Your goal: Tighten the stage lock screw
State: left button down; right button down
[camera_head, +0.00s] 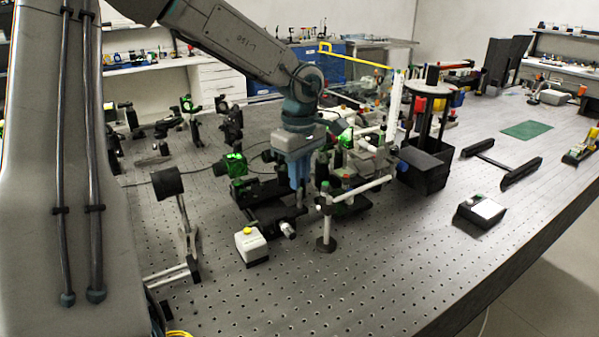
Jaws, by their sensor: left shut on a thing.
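My left arm comes in from the upper left, and its gripper (299,203) points straight down among the optics on the bench. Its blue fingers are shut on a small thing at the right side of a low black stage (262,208). The thing between the fingertips is too small and too hidden to make out, so I cannot see the lock screw itself. A silver knob or micrometer end (288,230) sticks out at the stage's front, just below the fingertips. My right gripper is not in view.
A white box with a yellow button (251,245) stands in front of the stage. A post with a white horizontal tube (326,228) stands close to the right. Green-lit mounts (236,165) crowd behind.

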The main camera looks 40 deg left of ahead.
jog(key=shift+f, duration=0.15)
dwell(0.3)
pick_arm(q)
jog(key=c, duration=1.4)
grip_release()
jog(key=shift+r, duration=0.1)
